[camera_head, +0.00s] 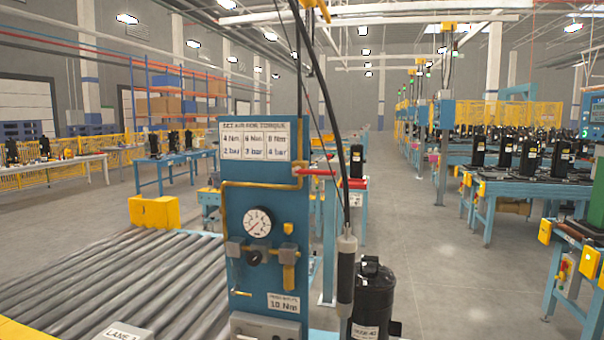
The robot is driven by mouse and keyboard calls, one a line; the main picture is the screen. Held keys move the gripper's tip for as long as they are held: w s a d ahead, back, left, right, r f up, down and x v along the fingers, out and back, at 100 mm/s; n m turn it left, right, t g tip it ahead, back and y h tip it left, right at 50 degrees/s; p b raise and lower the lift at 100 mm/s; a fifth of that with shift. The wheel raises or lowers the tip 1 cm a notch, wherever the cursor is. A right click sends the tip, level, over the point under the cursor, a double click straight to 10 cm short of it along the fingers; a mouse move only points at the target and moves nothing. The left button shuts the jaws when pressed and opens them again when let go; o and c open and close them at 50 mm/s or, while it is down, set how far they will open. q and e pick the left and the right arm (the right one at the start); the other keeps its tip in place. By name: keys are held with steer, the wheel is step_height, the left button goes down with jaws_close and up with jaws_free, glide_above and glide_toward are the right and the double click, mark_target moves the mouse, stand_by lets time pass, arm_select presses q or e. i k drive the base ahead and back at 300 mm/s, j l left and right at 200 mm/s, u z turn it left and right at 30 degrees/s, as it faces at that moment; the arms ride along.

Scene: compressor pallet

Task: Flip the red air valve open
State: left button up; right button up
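The red air valve (316,172) sits at the upper right edge of a blue panel (250,200). Its red lever lies roughly level and sticks out to the right from a brass-coloured fitting on a yellow pipe (232,183). A round pressure gauge (258,222) with a red needle is on the panel below, with a dark regulator knob (254,257) under it. A sign (254,144) at the panel top lists torques and pressures. Neither of my grippers shows in the head view.
A black hose hangs in front of the panel's right side to a grey hanging tool (346,282). A black compressor (372,300) stands at the lower right. A roller conveyor (110,285) fills the lower left. Open floor (450,260) lies to the right.

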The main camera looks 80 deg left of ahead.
mark_target(297, 170)
steer(key=u, duration=2.5)
